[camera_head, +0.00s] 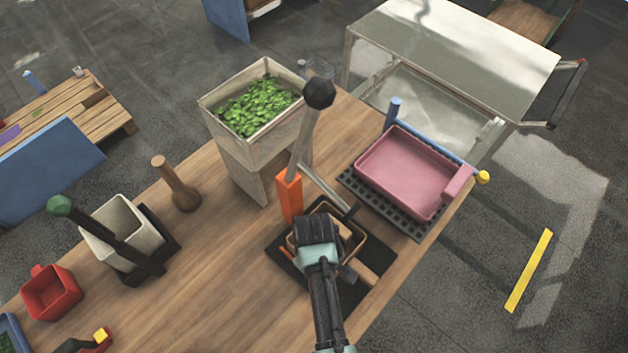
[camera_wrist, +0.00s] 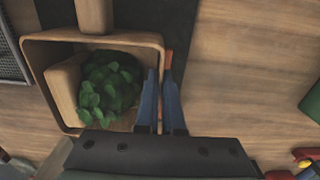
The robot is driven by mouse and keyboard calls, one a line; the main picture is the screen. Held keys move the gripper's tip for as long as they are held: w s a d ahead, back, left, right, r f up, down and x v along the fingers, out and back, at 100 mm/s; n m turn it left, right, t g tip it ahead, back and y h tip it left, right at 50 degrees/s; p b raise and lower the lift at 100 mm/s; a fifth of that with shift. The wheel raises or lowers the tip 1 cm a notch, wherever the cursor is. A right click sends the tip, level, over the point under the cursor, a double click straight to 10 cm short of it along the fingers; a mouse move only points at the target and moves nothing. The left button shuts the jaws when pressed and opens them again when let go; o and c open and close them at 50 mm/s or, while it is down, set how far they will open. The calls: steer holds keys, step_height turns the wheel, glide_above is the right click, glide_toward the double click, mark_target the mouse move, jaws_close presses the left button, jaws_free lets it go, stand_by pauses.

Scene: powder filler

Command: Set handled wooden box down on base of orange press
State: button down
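The handled wooden box (camera_wrist: 60,45) is at the upper left of the wrist view, with green leaves and a pale wooden block inside. Its handle (camera_wrist: 95,14) points to the top there. In the head view the box (camera_head: 352,241) is partly hidden by my gripper (camera_head: 318,240), and its handle (camera_head: 374,274) points lower right. My gripper's fingers (camera_wrist: 161,103) are on either side of one box wall and look closed on it. The box is over the black base (camera_head: 285,243) of the orange press (camera_head: 290,196). Whether it touches the base I cannot tell.
The press's lever with a black ball (camera_head: 318,92) rises beside my arm. A wooden bin (camera_head: 268,146) of green leaves stands behind. A pink tray (camera_head: 407,175) lies right on a black rack. A wooden pestle (camera_head: 176,184) and a white container (camera_head: 124,230) stand left.

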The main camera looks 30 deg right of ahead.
stand_by(0.4)
steer(key=c, duration=1)
jaws_free()
steer(key=shift+f, duration=0.1)
steer(key=shift+o, duration=0.2)
step_height(320, 180, up, 13)
steer(key=b, duration=0.2)
